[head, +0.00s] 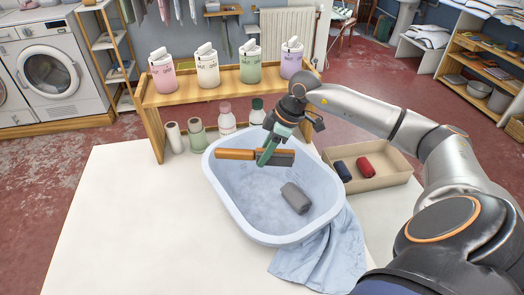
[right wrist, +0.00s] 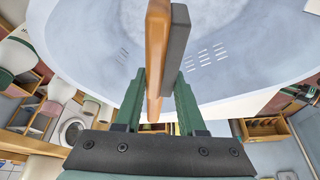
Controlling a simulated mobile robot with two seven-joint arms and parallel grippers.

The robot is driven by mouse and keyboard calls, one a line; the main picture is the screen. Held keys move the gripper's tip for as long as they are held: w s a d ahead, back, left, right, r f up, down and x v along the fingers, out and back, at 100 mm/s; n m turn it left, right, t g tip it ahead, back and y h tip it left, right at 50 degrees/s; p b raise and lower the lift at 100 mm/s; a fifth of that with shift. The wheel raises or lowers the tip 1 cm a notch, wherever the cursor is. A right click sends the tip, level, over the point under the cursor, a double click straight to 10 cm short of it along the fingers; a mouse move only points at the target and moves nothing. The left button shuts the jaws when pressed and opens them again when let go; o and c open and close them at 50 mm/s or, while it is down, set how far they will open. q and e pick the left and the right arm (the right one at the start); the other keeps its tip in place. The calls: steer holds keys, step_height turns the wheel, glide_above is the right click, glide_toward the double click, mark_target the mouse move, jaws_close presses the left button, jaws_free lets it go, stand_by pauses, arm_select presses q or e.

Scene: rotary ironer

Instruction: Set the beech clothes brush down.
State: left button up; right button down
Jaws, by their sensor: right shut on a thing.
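The beech clothes brush (head: 236,154) has an orange-brown wooden body and a dark grey bristle pad. My right gripper (head: 268,154) is shut on it near its middle and holds it roughly level over the far part of the pale blue tub (head: 217,178). In the right wrist view the brush (right wrist: 158,48) stands between the green fingers of the gripper (right wrist: 159,100), with the tub (right wrist: 95,50) behind it. A dark grey roll (head: 295,198) lies in the tub. My left gripper is not in view.
A tan tray (head: 395,178) with a navy roll (head: 343,171) and a red roll (head: 365,167) stands right of the tub. A blue cloth (head: 325,258) lies at the tub's front right. The white table (head: 120,225) is clear at left.

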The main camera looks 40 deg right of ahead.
step_height(320, 180, down, 7)
steer(key=shift+f, duration=0.15)
stand_by(0.4)
steer(key=shift+f, duration=0.15)
steer(key=c, duration=0.5)
jaws_free()
steer(key=v, duration=1.2)
steer(key=shift+r, duration=0.2)
